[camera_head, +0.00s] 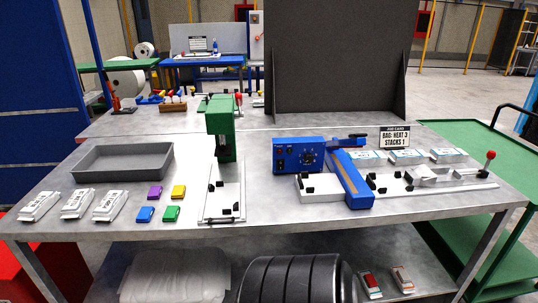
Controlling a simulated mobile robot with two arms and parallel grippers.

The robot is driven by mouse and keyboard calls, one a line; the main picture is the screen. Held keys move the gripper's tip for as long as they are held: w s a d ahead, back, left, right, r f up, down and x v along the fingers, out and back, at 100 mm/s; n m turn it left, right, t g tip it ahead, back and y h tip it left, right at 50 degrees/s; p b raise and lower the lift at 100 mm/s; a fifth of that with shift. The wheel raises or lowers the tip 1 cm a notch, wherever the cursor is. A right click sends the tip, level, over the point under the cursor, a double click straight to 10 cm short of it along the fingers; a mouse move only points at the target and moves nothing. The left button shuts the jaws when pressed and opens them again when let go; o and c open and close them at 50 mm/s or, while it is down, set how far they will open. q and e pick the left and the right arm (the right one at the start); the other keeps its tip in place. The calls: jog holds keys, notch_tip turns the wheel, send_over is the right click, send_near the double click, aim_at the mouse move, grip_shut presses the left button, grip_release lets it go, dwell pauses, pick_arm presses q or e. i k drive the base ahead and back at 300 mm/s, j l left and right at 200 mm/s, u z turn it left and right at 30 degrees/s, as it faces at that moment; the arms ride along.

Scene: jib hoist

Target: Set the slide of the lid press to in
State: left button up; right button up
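The lid press (220,132) is a green upright machine left of the table's middle, with a red-knobbed lever (239,98) at its upper right. Its slide (224,193) looks like a pale metal plate on a track running from under the green head toward the table's front edge. Small black blocks sit on the plate, and a dark bar crosses its near end. How far the slide is pulled out cannot be told for certain. Neither of my grippers is in view.
A grey tray (78,178), white packets (76,204) and several coloured blocks (172,213) lie left of the press. A blue sealer (298,154) with a blue bar (350,183) and a red-knobbed slide (490,156) stands right. The table (275,212) is bare between press and sealer.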

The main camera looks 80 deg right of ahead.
aim_at(223, 200)
jog(key=z, duration=2.1)
